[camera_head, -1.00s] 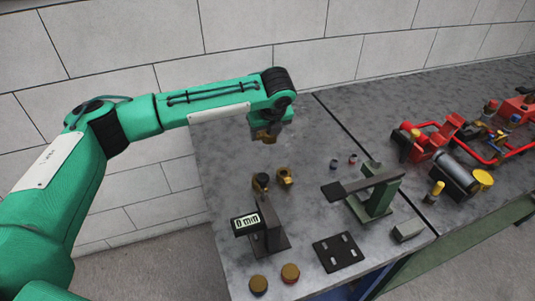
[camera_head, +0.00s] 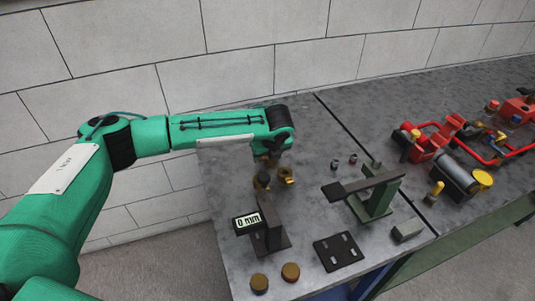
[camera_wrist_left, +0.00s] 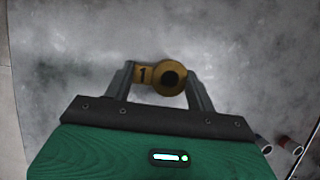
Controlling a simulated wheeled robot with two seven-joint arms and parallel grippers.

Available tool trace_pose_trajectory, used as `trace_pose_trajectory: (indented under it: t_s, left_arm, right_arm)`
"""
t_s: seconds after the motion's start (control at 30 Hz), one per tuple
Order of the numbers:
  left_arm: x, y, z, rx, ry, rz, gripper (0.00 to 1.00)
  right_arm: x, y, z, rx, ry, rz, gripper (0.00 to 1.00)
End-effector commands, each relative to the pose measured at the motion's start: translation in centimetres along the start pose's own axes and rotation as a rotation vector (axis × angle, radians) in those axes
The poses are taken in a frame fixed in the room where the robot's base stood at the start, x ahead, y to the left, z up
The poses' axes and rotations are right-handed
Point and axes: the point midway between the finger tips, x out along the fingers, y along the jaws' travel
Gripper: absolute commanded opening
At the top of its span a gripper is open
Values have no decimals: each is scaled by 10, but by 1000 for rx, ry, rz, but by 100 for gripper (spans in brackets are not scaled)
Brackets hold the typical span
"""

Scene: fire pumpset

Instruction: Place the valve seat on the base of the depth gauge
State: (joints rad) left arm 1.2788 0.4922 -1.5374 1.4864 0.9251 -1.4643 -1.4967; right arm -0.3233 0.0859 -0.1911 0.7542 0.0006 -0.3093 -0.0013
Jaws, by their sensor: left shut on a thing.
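My left gripper (camera_head: 268,160) is low over the far left part of the table, pointing down. In the left wrist view its fingers (camera_wrist_left: 163,85) are shut on a brass piece, which I take as the valve seat (camera_wrist_left: 170,76), with a round dark hole and a "1" mark. In the head view the held piece is mostly hidden by the gripper. The depth gauge (camera_head: 247,221) shows "0 mm" on its display, and its dark base (camera_head: 277,245) stands nearer the front. My right gripper is out of view.
Two brass parts (camera_head: 286,175) stand close below the gripper. A green stand (camera_head: 375,199), a black slotted plate (camera_head: 338,252), a grey block (camera_head: 407,230) and two brass discs (camera_head: 290,271) are nearby. Small cylinders (camera_head: 335,164) stand behind. Red pump parts (camera_head: 425,145) fill the right table.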

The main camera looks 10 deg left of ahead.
Motion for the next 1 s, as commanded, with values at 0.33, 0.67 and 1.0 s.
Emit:
trace_pose_trajectory:
  t_s: [0.33, 0.67, 1.0]
  left_arm:
    - [1, 0, 0, 0, 0, 0, 78]
    - [-25, 0, 1, 1, -1, -2, 78]
    - [-96, 0, 1, 1, -1, -2, 78]
  right_arm:
    - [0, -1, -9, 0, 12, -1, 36]
    - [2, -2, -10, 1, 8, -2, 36]
    - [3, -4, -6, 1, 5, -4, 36]
